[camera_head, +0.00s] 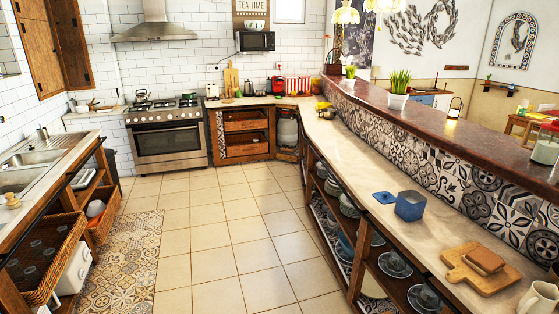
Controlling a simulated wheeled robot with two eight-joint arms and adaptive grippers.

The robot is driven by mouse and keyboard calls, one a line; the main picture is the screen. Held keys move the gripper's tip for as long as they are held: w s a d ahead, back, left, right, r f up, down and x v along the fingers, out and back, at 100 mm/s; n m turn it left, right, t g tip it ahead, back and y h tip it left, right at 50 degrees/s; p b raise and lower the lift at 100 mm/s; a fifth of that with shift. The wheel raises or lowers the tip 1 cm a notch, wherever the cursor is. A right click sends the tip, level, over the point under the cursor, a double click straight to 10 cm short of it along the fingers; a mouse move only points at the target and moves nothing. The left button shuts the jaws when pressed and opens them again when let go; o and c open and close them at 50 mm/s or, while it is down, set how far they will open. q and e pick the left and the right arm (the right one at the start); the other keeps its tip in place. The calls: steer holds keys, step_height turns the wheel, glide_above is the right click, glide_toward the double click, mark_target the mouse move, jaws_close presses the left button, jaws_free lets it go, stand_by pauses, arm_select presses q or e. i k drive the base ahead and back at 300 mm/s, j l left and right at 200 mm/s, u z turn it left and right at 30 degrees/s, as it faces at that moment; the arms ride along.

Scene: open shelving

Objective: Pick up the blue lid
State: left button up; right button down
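The blue lid (385,197) is a small flat square lying on the pale counter top (350,165) on the right side of the kitchen. A blue square container (410,206) stands just to the right of the lid, close beside it. Its inside looks hollow and open at the top. Neither of my grippers shows in the head view, so their state is not visible.
A wooden board with a brown block (484,262) and a white jug (538,298) sit nearer on the same counter. Open shelves (345,250) with dishes run below it. A raised dark ledge (440,125) borders its far side. The tiled floor (230,230) is clear.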

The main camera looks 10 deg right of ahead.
mark_target(384, 197)
steer(key=i+z, duration=0.15)
steer(key=i, duration=0.45)
steer(key=i+j+z, duration=0.15)
steer(key=i, duration=0.4)
steer(key=i+j+z, duration=0.15)
steer(key=i, duration=0.45)
steer(key=i+l+z, duration=0.1)
steer(key=i+z, duration=0.5)
steer(key=z, duration=0.2)
steer(key=i+z, duration=0.3)
steer(key=z, duration=0.15)
steer(key=i+j+z, duration=0.2)
steer(key=z, duration=0.2)
steer(key=i+j+z, duration=0.25)
steer(key=z, duration=0.15)
steer(key=i+j+z, duration=0.3)
steer(key=i+j, duration=0.15)
